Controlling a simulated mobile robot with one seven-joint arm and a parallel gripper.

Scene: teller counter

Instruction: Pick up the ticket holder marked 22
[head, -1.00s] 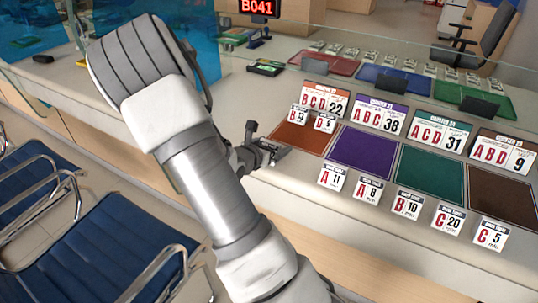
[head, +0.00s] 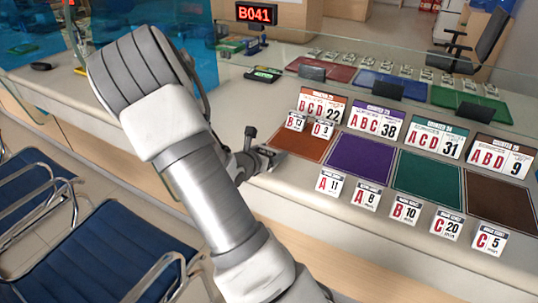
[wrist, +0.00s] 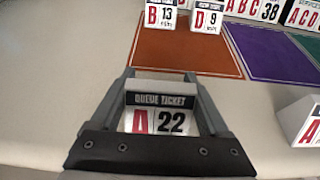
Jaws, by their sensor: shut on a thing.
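The ticket holder marked A 22 (wrist: 158,121) is a small white block with a dark "QUEUE TICKET" band, a red A and a black 22. In the wrist view it sits between the two fingers of my gripper (wrist: 160,78), which is shut on it. In the head view my gripper (head: 268,158) is low over the pale counter, beside the left edge of the orange mat (head: 300,144). The holder cannot be made out there behind my gripper and arm. Whether it touches the counter cannot be told.
Holders B 13 (wrist: 160,15) and D 9 (wrist: 208,17) stand on the orange mat's back edge. Purple (head: 357,160), green (head: 428,178) and brown (head: 503,198) mats lie to the right, with several holders in front. Counter signs, including BCD 22 (head: 322,105), stand behind, before a glass screen.

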